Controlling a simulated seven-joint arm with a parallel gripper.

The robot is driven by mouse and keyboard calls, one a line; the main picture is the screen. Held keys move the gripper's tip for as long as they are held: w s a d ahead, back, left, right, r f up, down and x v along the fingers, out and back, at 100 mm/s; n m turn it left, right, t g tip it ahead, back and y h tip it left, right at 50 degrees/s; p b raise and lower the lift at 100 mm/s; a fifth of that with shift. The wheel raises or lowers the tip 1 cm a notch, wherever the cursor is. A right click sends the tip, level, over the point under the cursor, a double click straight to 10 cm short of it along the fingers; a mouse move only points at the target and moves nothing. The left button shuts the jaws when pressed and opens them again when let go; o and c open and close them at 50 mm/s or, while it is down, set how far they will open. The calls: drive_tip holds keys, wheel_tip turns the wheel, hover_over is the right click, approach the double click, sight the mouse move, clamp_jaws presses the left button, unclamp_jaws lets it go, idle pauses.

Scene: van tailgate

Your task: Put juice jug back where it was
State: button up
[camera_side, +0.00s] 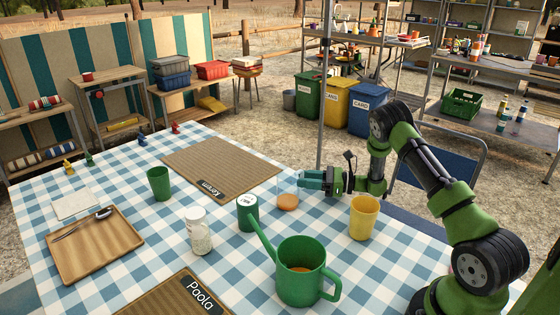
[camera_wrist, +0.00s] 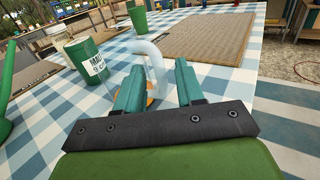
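The juice jug (camera_side: 288,202) looks clear, with orange juice low inside; its see-through walls are hard to make out in the side view. It stands on the checked tablecloth right of the green can. My gripper (camera_side: 304,181) is just right of it, level with its upper part. In the wrist view, the pale curved handle of the jug (camera_wrist: 157,62) shows between and beyond the fingertips of my gripper (camera_wrist: 159,66). The fingers are apart, and I see no contact with the handle. The orange juice is partly hidden behind the fingers.
Near the jug are the green can (camera_side: 247,213), a yellow cup (camera_side: 364,217), a white-lidded jar (camera_side: 198,231) and a green watering can (camera_side: 300,271). A wooden tray (camera_side: 95,246) and green cup (camera_side: 159,184) are further left.

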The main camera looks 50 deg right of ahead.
drive_tip(key=shift+r, duration=0.2)
drive_tip(key=v, duration=1.1)
drive_tip(key=shift+s+d, duration=0.15)
drive_tip(key=shift+d, duration=0.05)
drive_tip(key=shift+s+a+r, duration=0.1)
drive_tip(key=shift+a+r, duration=0.05)
drive_tip(key=shift+r, duration=0.05)
drive_tip(key=s+a+r+n+g+y, duration=0.1)
drive_tip(key=s+a+r+n+g, duration=0.1)
drive_tip(key=a+r+n+g, duration=0.65)
drive_tip(key=s+a+r+n+g, duration=0.25)
drive_tip(key=a+r+n, duration=0.25)
drive_tip(key=a, duration=0.6)
drive_tip(key=s+a+r+n+t+h, duration=0.3)
drive_tip(key=s+a+r+n+h, duration=0.3)
drive_tip(key=s+n+h, duration=0.3)
drive_tip(key=s+r+n, duration=0.1)
drive_tip(key=s+n, duration=0.1)
drive_tip(key=n, duration=0.1)
drive_tip(key=shift+a, duration=0.15)
